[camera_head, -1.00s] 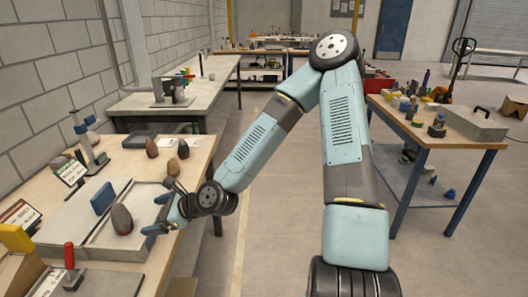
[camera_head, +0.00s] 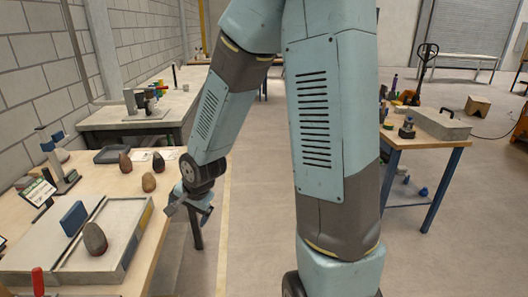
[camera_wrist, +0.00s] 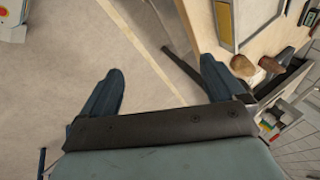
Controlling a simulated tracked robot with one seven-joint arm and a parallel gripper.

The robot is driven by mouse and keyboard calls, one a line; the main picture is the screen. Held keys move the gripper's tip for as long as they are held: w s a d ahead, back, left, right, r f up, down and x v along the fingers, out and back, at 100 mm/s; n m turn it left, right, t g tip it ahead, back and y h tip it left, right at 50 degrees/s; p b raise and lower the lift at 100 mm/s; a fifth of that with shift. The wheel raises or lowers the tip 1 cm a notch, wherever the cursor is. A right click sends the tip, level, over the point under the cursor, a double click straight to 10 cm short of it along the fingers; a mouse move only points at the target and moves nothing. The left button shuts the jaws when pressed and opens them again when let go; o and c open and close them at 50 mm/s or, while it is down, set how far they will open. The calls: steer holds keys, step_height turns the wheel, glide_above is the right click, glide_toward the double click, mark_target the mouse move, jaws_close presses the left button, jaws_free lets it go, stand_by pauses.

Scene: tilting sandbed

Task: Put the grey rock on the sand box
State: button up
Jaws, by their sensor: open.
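The grey rock (camera_head: 95,238) stands upright on the sand box (camera_head: 123,220), a pale shallow tray on the wooden bench at the left. It is near the tray's raised dividing strip, beside a blue block (camera_head: 73,218). My gripper (camera_head: 188,210) is to the right of the tray, past the bench's edge, clear of the rock. In the wrist view my gripper (camera_wrist: 160,70) has its two dark fingers wide apart with nothing between them. The grey rock cannot be made out in the wrist view.
Several brown and dark rocks (camera_head: 149,182) stand behind the sand box on the bench. A stand with a blue top (camera_head: 62,170) is at the left, and a red-handled tool (camera_head: 38,283) is in front. Open floor (camera_head: 245,220) lies right of the bench.

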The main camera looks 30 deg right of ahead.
steer(key=s+d+r+n, duration=0.3)
steer(key=s+r, duration=0.3)
steer(key=r, duration=0.2)
steer(key=s+d+r+n+h, duration=0.1)
steer(key=s+d+r+n, duration=0.1)
steer(key=s+d+r, duration=0.4)
steer(key=s+d+r+n+t+h, duration=0.1)
steer(key=s+d+r+n, duration=0.2)
steer(key=r, duration=0.7)
steer(key=s+d, duration=0.2)
steer(key=s, duration=0.1)
steer(key=shift+s+d+n, duration=0.15)
steer(key=shift+s+n, duration=0.1)
steer(key=shift+n, duration=0.05)
